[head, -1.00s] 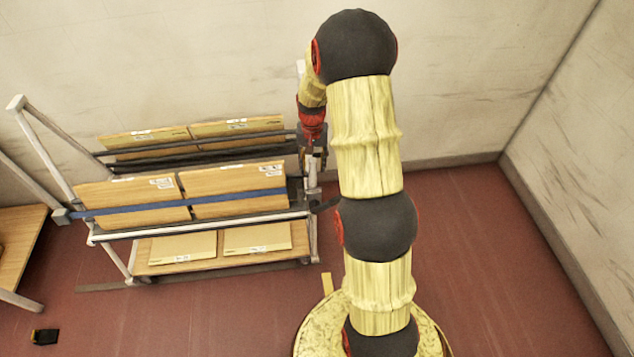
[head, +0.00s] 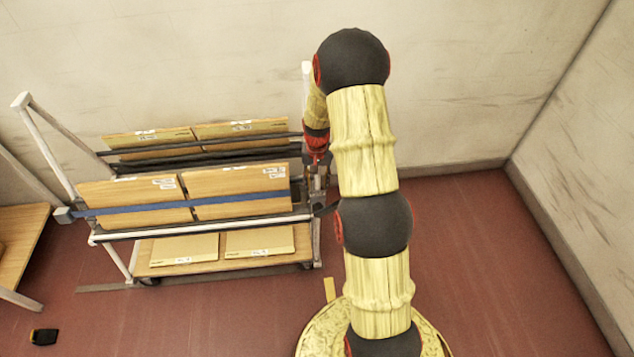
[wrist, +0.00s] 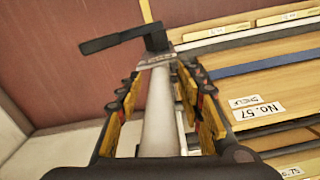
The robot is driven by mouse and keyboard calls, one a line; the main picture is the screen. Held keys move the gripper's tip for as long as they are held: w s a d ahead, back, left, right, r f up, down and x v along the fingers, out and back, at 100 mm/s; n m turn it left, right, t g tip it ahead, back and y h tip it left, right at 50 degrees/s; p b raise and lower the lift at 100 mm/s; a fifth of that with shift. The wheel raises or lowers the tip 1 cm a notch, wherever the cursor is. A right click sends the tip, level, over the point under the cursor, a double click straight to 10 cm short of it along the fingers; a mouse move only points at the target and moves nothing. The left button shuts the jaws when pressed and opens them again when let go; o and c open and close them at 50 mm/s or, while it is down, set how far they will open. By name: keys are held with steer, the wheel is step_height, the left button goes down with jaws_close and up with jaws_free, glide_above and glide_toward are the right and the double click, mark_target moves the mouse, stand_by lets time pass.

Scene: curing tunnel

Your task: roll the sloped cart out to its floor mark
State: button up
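The sloped cart (head: 205,232) stands against the back wall, left of my arm, with wooden boards leaning on its tiers and a blue strap across the front ones. My gripper (head: 318,182) is at the cart's right end, partly hidden by my arm. In the wrist view my gripper (wrist: 158,90) has its fingers apart on both sides of a pale grey cart post (wrist: 160,115), with gaps visible beside it. A black lever-like piece (wrist: 122,40) shows beyond the post. A short yellow strip (head: 329,289) lies on the floor by my base; I cannot tell if it is the floor mark.
A wooden table (head: 22,245) stands at the left edge. A small black and yellow object (head: 44,336) lies on the floor at the lower left. The red floor (head: 500,260) on the right is clear up to the side wall (head: 590,130).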

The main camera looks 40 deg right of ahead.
steer(key=shift+c, duration=1.2)
jaws_close()
